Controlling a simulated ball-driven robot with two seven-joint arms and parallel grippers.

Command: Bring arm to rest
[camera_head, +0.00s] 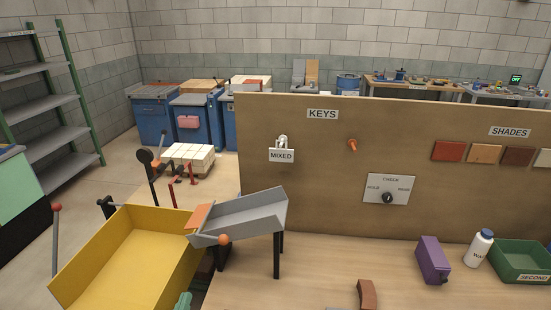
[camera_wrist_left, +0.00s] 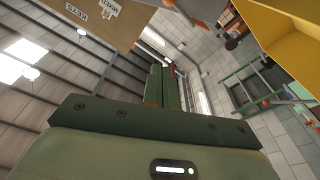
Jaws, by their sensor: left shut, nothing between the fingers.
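My left gripper shows as a small green piece (camera_head: 184,301) at the bottom edge of the head view, just right of the yellow tray (camera_head: 135,250). In the left wrist view its two green fingers (camera_wrist_left: 164,88) lie together, shut with nothing between them. The yellow tray also shows at the upper right of the wrist view (camera_wrist_left: 285,40). My right gripper is in neither view.
A grey chute (camera_head: 240,213) on black legs stands over the tray's right side. A tall board (camera_head: 320,190) with a dial (camera_head: 387,198) rises behind the bench. A purple box (camera_head: 433,260), a white bottle (camera_head: 479,247) and a green bin (camera_head: 520,262) stand at right. The bench middle (camera_head: 330,270) is mostly clear.

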